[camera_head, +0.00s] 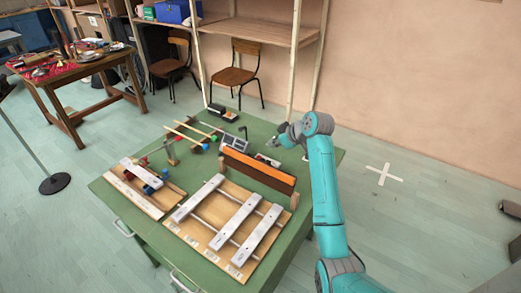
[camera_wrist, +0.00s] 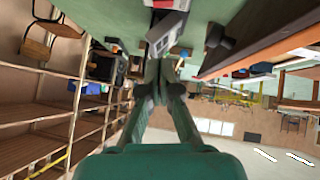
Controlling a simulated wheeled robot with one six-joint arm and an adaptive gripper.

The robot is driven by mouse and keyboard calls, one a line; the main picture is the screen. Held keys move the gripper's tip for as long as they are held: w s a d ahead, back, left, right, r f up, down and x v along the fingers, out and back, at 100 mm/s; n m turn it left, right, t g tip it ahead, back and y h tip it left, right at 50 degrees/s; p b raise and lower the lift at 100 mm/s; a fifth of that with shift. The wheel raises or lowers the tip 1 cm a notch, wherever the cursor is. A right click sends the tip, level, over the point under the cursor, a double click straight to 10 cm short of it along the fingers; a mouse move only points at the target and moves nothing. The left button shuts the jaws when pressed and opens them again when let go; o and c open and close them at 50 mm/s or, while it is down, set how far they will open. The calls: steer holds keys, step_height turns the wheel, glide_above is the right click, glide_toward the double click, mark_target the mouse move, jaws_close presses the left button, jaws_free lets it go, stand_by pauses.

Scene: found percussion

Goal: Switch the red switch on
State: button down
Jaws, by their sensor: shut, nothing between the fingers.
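My gripper (camera_head: 273,142) is over the far right part of the green table, shut and empty. In the wrist view its fingertips (camera_wrist: 162,78) meet, just below a grey box (camera_wrist: 168,30) in that picture. A small dark item with a red part (camera_head: 268,160) lies behind the orange-topped wooden bar, close to the gripper. A red patch also shows in the wrist view (camera_wrist: 240,73). I cannot tell for certain which red part is the switch, or its position. I see no contact between the fingertips and a switch.
The wooden bar (camera_head: 258,175) stands between the gripper and the metal-bar instrument (camera_head: 230,226). A grey device (camera_head: 233,142) and black boxes (camera_head: 222,112) are to the left. Wooden sticks (camera_head: 190,134) lie further left. The table's right edge (camera_head: 325,180) is partly behind my arm.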

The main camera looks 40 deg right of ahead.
steer(key=shift+s+d, duration=0.1)
steer(key=shift+d, duration=0.05)
steer(key=x, duration=0.9)
steer(key=f, duration=0.1)
steer(key=w+f, duration=0.1)
steer(key=f, duration=0.1)
steer(key=shift+w+d+f, duration=0.1)
steer(key=shift+d, duration=0.15)
steer(key=shift+d+f, duration=0.1)
steer(key=shift+f, duration=0.55)
